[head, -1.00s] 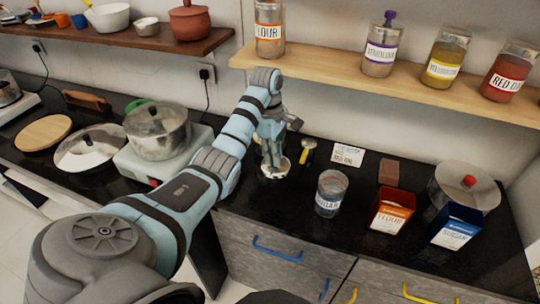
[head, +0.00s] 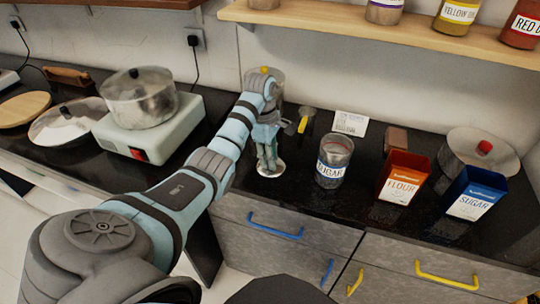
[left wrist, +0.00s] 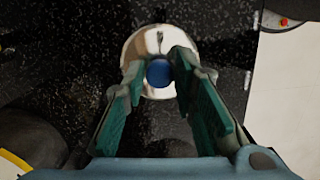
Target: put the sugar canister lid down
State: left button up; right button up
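The sugar canister lid (head: 271,170) is a shiny metal disc at the black counter's front edge; I cannot tell whether it touches the counter. In the left wrist view its blue knob (left wrist: 158,73) sits between the fingertips, above the bright disc (left wrist: 143,45). My left gripper (head: 266,155) points down over the lid, its fingers close on both sides of the knob, and looks shut on it. The glass sugar canister (head: 333,160), with no lid on, stands just right of the gripper. My right gripper is not in view.
An orange flour box (head: 402,177) and a blue sugar box (head: 470,193) stand right of the canister. A yellow-ended tool (head: 304,123) and a white card (head: 350,123) lie behind. A pot (head: 138,98) sits on a stove to the left. A shelf (head: 365,27) overhangs the counter.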

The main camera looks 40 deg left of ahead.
pick_arm(q)
jog(key=shift+o, duration=0.8)
jog(key=r, duration=0.2)
jog(key=r+p, duration=0.1)
jog(key=r, duration=0.1)
jog(key=r+p, duration=0.1)
jog(key=shift+a+r, duration=0.3)
jog(key=shift+r, duration=0.1)
notch_tip(320, 180, up, 6)
jog(key=p, duration=0.6)
jog(key=shift+s+a+r+p, duration=0.15)
jog(key=shift+a+r+p, duration=0.1)
jog(key=shift+a+p, duration=0.15)
jog(key=shift+a, duration=0.1)
